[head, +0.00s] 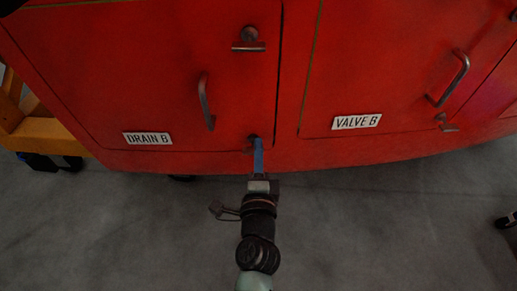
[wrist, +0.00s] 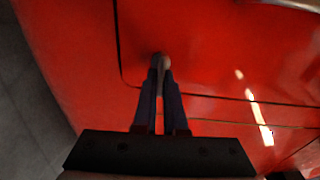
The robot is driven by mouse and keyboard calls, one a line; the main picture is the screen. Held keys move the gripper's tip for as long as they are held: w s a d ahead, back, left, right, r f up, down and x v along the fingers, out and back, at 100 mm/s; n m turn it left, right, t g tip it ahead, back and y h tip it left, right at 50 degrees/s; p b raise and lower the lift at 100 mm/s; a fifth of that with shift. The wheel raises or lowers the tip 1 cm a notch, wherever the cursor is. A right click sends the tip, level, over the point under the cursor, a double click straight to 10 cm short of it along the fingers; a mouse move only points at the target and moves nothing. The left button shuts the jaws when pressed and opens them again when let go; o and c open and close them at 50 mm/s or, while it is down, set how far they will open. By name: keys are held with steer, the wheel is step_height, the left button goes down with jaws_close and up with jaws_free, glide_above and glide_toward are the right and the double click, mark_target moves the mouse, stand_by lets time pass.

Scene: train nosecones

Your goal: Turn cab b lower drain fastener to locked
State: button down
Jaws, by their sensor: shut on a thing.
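The red drain hatch (head: 150,75) bears a white DRAIN B label (head: 147,138). Its lower fastener (head: 252,141) is a small dark metal turn-handle at the hatch's lower right corner, mostly hidden by my gripper in the head view. In the wrist view the fastener (wrist: 164,61) shows as a grey piece between the fingertips. My gripper (head: 257,144) has its blue fingers shut on the fastener, and the fingertips also show in the wrist view (wrist: 161,72). I cannot tell from these views whether the fastener is locked.
The hatch's upper fastener (head: 249,40) has its bar level. A curved grab handle (head: 206,101) stands left of my gripper. The VALVE B hatch (head: 375,60) to the right has its own handle (head: 453,79) and lower fastener (head: 446,122).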

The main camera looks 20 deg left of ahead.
stand_by(0.3)
steer(key=c, duration=1)
jaws_free()
steer(key=shift+s, duration=0.1)
steer(key=shift+b+v, duration=1.2)
steer(key=shift+v, duration=5.2)
